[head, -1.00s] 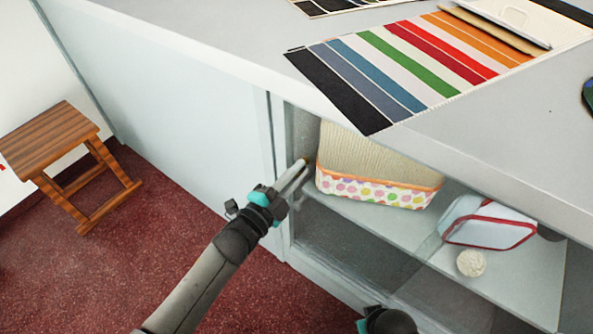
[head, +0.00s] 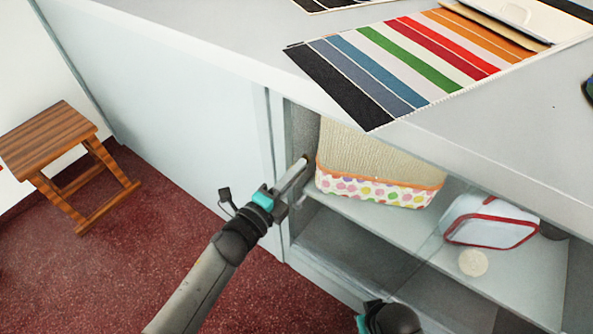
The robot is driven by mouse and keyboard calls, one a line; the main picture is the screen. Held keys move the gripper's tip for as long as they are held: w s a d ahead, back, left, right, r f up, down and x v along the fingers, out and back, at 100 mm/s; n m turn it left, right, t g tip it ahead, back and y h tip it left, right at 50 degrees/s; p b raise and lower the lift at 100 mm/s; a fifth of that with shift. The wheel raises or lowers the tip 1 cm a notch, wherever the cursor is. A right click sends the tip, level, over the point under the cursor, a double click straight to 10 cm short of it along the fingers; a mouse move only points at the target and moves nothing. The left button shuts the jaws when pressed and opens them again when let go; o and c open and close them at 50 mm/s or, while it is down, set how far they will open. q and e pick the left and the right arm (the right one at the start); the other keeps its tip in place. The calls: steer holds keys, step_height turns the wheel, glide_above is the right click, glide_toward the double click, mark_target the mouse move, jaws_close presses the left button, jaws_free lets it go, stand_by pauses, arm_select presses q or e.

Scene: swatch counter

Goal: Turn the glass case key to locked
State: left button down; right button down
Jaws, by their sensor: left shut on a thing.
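The glass case (head: 308,262) is the front of the counter, with a shelf behind its glass. My left gripper (head: 299,170) is at the left edge of the glass, by the upper part of the frame. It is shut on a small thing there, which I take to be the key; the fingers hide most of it. A small brass-coloured spot shows at the fingertips. I cannot tell which way the key points. Part of my right arm (head: 392,318) shows at the bottom edge; its fingers are out of view.
Behind the glass are a dotted basket (head: 378,190), a white and red case (head: 492,220) and a pale ball (head: 473,263). Striped swatches (head: 410,65) lie on the counter top (head: 190,25). A wooden stool (head: 55,140) stands at the left on red carpet.

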arm_select(q)
steer(key=c, duration=1)
jaws_free()
arm_select(e)
steer(key=shift+w, duration=0.1)
steer(key=shift+r, duration=0.1)
